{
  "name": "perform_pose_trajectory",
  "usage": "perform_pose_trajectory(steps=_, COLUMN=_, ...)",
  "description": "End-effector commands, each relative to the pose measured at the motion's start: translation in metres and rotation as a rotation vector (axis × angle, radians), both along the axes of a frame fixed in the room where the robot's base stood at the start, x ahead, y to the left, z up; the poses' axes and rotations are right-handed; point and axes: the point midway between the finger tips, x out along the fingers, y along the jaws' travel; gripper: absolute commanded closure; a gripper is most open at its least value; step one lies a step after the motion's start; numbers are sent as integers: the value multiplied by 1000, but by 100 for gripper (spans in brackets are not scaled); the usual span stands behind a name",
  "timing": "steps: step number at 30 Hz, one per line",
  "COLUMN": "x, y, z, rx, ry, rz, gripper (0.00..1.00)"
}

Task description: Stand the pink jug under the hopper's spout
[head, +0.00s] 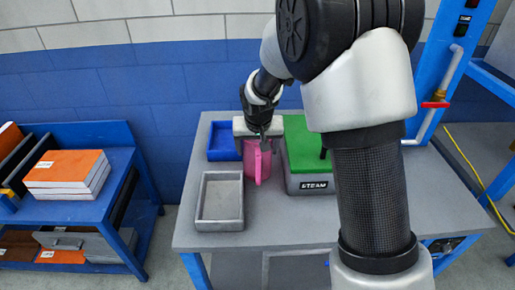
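The pink jug (249,166) stands on or just above the grey table, between the grey tray and the green-topped box. Its handle side faces me. My gripper (263,142) is right over the jug, pointing down, with its fingers at the jug's top edge or handle. The gripper's body covers part of the jug's rim. The fingers are too small to tell whether they are shut on it. I cannot make out a hopper or spout; my arm hides much of the table's right half.
A grey tray (201,205) and a blue tray (213,154) lie left of the jug. A green-topped box marked STEAM (292,184) stands close at its right. A blue post (437,85) with a red-handled pipe (436,104) rises at right. Orange-covered books (66,168) lie on a blue shelf.

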Motion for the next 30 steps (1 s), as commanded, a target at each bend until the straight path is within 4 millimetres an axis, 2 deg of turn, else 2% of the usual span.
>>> perform_pose_trajectory(steps=3, x=0, y=0, z=-4, rx=0, ry=0, rz=0, gripper=49)
perform_pose_trajectory(steps=4, x=0, y=0, z=-3, rx=0, ry=0, rz=0, gripper=22)
perform_pose_trajectory(steps=7, x=0, y=0, z=-2, rx=0, ry=0, rz=0, gripper=7)
perform_pose_trajectory(steps=15, x=0, y=0, z=-2, rx=0, ry=1, rz=0, gripper=7)
perform_pose_trajectory(steps=19, x=-2, y=0, z=6, rx=0, ry=-1, rz=0, gripper=7)
perform_pose_trajectory(steps=23, x=-9, y=0, z=27, rx=1, ry=-4, rz=0, gripper=7)
perform_pose_trajectory(steps=30, x=-30, y=0, z=76, rx=1, ry=-3, rz=-1, gripper=7)
